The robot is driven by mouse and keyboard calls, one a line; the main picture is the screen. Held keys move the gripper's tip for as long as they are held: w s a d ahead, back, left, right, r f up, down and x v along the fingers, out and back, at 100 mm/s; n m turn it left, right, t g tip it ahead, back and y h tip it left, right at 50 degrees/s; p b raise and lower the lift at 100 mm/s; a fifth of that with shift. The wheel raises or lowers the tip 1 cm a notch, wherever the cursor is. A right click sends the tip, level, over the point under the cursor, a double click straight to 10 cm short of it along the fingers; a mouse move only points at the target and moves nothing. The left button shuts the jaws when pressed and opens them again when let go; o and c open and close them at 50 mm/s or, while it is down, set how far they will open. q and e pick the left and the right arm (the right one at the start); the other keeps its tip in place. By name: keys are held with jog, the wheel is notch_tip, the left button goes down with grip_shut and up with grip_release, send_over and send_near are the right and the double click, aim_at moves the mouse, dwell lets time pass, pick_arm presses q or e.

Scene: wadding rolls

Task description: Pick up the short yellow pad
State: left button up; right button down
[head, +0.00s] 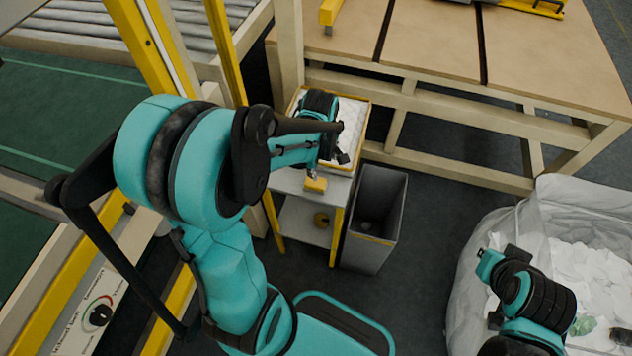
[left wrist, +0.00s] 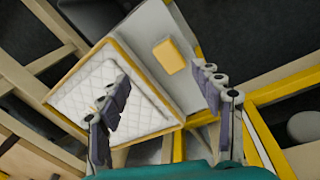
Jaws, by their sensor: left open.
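The short yellow pad (head: 316,184) is a small block. It lies on the grey top of a small stand (head: 287,181), beside a tray with a white quilted lining. It also shows in the left wrist view (left wrist: 169,56), near the tray's yellow rim. My left gripper (head: 341,146) is over the tray side of the stand, close to the pad but apart from it. In the left wrist view its two fingers (left wrist: 160,82) are spread with nothing between them, and the pad appears beyond the fingertips. My right arm is at the lower right; its fingers cannot be made out.
The quilted tray (head: 348,130) is right beside the pad. A grey open bin (head: 373,220) stands to the right of the stand. A yellow post (head: 226,50) rises left of it. A large white bag (head: 470,262) with white scraps is at the lower right.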

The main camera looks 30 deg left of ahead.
aim_at(316, 182)
pick_arm(q)
jog(key=f+n, duration=0.1)
jog(key=w+a+f+n+g, duration=0.1)
jog(key=f, duration=0.1)
jog(key=a+f+n, duration=0.1)
jog(key=f+n, duration=0.1)
jog(key=shift+w+a+f, duration=0.1)
jog(key=shift+w+a, duration=0.05)
jog(key=shift+f+n+g, duration=0.3)
jog(key=shift+f, duration=0.1)
notch_tip(316, 182, down, 3)
jog(key=shift+a+r+b, duration=0.1)
jog(key=shift+a+b, duration=0.05)
jog(key=shift+b, duration=0.3)
jog(key=f+b, duration=0.1)
jog(key=f, duration=0.1)
jog(key=f+b, duration=0.1)
jog(key=f, duration=0.2)
jog(key=shift+s+a+b, duration=0.2)
jog(key=shift+b, duration=0.15)
jog(key=c, duration=1.3)
